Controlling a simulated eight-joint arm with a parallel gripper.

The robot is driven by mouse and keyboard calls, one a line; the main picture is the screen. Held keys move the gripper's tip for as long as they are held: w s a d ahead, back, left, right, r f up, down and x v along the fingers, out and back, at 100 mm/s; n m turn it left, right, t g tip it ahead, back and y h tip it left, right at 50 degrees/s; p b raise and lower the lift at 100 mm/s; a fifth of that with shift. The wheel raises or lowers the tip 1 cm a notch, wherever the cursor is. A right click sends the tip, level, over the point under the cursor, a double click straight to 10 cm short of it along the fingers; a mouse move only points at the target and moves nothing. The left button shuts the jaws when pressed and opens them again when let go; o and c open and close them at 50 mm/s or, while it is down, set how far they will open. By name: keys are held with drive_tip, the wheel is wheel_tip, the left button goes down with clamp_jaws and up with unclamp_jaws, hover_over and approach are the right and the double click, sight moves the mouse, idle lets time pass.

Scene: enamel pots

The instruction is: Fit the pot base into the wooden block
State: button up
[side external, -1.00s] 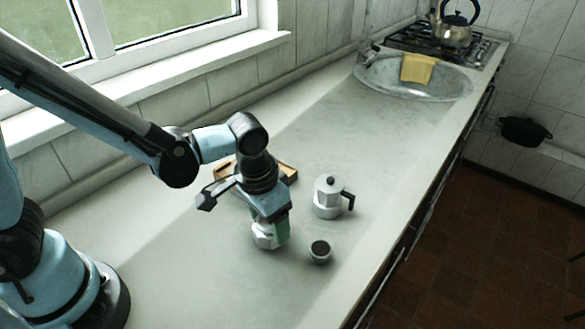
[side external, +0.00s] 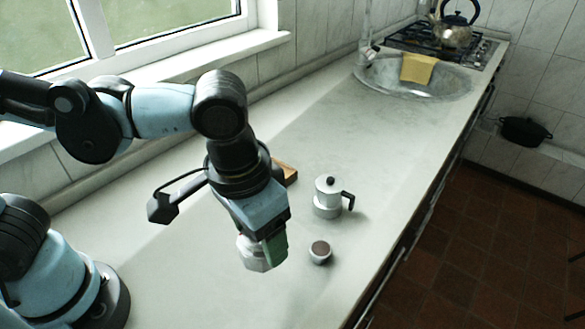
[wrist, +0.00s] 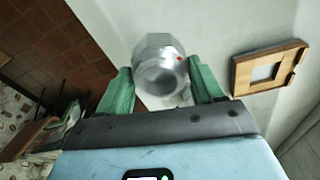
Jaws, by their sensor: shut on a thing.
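The pot base (side external: 254,253) is a silver faceted metal piece held in my gripper (side external: 263,250). In the wrist view the pot base (wrist: 160,70) sits between the two green fingers of my gripper (wrist: 163,85), with a small red spot on its side. It is lifted above the counter. The wooden block (wrist: 268,68) is flat, with a square opening, and lies to the right in the wrist view. In the side external view the wooden block (side external: 288,172) is mostly hidden behind my arm, with only a corner showing.
The pot top (side external: 328,197), with a black handle and lid knob, stands on the counter (side external: 390,150). A small cup with dark contents (side external: 320,252) stands nearer the front edge.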

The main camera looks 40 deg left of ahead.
drive_tip(key=w+a+f+n, duration=0.1)
drive_tip(key=w+a+n, duration=0.1)
drive_tip(key=w+a, duration=0.8)
drive_tip(key=shift+n, duration=0.9)
drive_tip(key=shift+w+a+f, duration=1.15)
drive_tip(key=shift+w+a, duration=0.35)
drive_tip(key=shift+a, duration=0.25)
drive_tip(key=shift+w+a+f, duration=1.15)
drive_tip(key=shift+w+a, duration=0.4)
drive_tip(key=shift+a, duration=0.25)
drive_tip(key=shift+w+a+f, duration=1.15)
drive_tip(key=shift+w+a, duration=0.35)
drive_tip(key=shift+a, duration=0.25)
drive_tip(key=shift+f, duration=1)
drive_tip(key=o, duration=1.3)
drive_tip(key=shift+o, duration=0.2)
